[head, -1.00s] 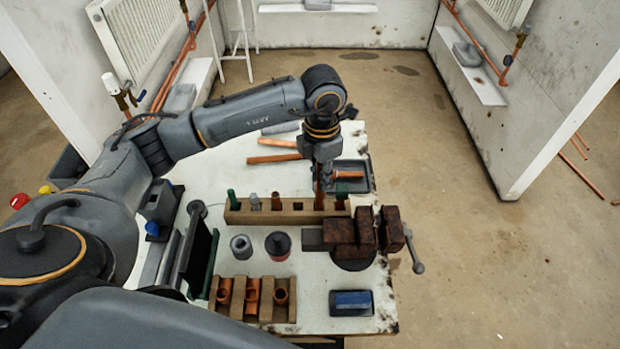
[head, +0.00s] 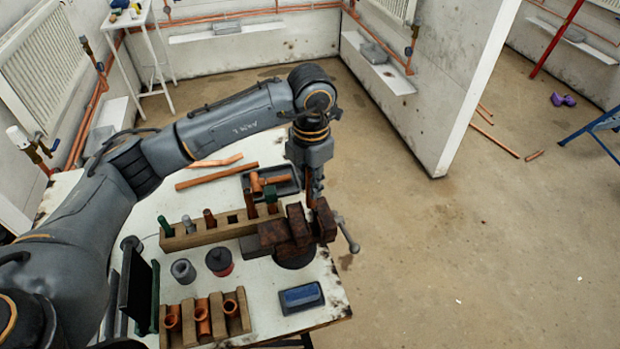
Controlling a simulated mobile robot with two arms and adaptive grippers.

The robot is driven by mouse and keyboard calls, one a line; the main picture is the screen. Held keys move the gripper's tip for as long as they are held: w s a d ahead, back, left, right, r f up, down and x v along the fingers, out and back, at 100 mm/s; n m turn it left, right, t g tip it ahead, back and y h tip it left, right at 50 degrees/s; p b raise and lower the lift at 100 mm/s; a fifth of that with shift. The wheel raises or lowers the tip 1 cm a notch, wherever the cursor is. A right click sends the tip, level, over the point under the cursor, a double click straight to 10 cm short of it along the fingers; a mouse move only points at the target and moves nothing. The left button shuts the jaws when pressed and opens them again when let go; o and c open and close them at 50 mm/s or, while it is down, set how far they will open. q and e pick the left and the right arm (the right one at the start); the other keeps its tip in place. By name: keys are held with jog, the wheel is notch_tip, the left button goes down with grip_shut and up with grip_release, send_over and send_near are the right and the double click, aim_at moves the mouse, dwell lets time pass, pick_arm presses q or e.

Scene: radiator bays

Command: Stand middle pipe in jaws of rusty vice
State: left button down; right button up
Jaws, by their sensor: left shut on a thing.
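The rusty vice (head: 272,236) is at the right edge of the bench, with its handle hanging to the right. My left gripper (head: 313,190) points down above and just behind the vice jaws. It is shut on an upright copper pipe (head: 309,193). The pipe's lower end is close to the jaws, and I cannot tell whether it is between them or behind them. A wooden rack (head: 190,240) left of the vice holds green, grey and copper upright pieces, with one empty square hole. My right gripper is not in view.
A dark tray (head: 285,183) with a copper piece lies behind the vice. Copper pipes (head: 216,176) lie at the back. A wooden block with copper fittings (head: 202,319), a grey ring (head: 183,270), a red-black pot (head: 219,262) and a blue-topped block (head: 300,297) stand in front.

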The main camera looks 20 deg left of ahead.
pick_arm(q)
notch_tip(320, 180, down, 3)
jog(key=shift+r+b, duration=0.15)
jog(key=shift+b, duration=0.4)
jog(key=shift+r, duration=0.15)
jog(key=shift+f, duration=0.2)
jog(key=shift+f+b, duration=0.1)
jog(key=shift+b, duration=0.25)
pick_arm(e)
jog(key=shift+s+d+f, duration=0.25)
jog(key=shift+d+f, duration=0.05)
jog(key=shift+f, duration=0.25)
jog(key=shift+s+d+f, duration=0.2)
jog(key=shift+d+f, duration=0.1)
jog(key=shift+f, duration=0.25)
pick_arm(q)
jog(key=shift+f+b, duration=0.65)
jog(key=shift+b, duration=0.05)
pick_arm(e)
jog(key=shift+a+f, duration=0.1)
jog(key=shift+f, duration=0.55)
pick_arm(q)
jog(key=shift+r, duration=0.1)
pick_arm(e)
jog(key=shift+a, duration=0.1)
